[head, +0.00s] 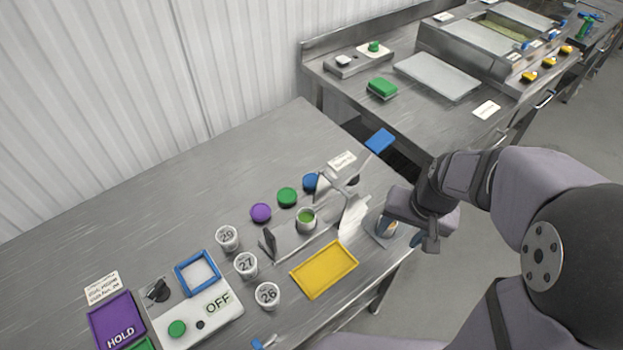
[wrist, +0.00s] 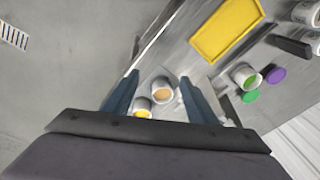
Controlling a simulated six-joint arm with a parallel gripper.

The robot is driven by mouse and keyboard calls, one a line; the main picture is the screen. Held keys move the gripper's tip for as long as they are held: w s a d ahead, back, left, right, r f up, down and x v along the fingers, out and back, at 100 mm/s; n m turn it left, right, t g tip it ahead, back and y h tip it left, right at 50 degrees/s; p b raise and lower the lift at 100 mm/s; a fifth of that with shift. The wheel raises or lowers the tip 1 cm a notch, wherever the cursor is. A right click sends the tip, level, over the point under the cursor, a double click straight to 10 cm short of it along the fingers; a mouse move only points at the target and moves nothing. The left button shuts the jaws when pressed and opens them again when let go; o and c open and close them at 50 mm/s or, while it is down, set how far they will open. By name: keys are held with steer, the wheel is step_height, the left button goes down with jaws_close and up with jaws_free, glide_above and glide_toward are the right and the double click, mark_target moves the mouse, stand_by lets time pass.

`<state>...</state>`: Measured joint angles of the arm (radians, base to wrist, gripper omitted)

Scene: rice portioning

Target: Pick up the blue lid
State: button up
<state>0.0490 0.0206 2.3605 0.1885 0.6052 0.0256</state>
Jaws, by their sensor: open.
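The blue lid (head: 311,182) lies on the near steel table in the head view, at the far end of a row beyond the green lid (head: 287,197) and the purple lid (head: 261,212). Its right side is partly hidden by a shiny metal stand. My gripper (head: 400,233) is to the lid's right and nearer, by the table's right edge. In the wrist view my gripper (wrist: 158,84) is open, with a cup of orange contents (wrist: 161,89) and a cup of yellow contents (wrist: 142,106) seen between its fingers. The blue lid does not show in the wrist view.
A cup with green contents (head: 306,219) stands by the metal stand (head: 353,215). A yellow tray (head: 324,270) lies in front. Several numbered white cups (head: 246,265) stand to the left. The table's back left is clear.

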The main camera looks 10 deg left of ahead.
steer(key=w+d+r+m+t+p, duration=0.1)
steer(key=w+d+r+m+t, duration=0.15)
steer(key=w, duration=0.95)
steer(key=w+d+r+m+t+p, duration=0.2)
steer(key=w+r+m, duration=0.15)
steer(key=w, duration=0.85)
steer(key=w+a+n+y, duration=0.2)
steer(key=w+a+n, duration=0.3)
steer(key=a+n, duration=0.15)
steer(key=n+g+h+b, duration=0.35)
steer(key=n+g, duration=0.25)
steer(key=n, duration=2.3)
glide_toward(312, 180)
steer(key=shift+t+h, duration=0.25)
steer(key=shift+w+f+p, duration=0.15)
steer(key=shift+f+p, duration=2.05)
steer(key=shift+f, duration=1.85)
steer(key=shift+c, duration=0.7)
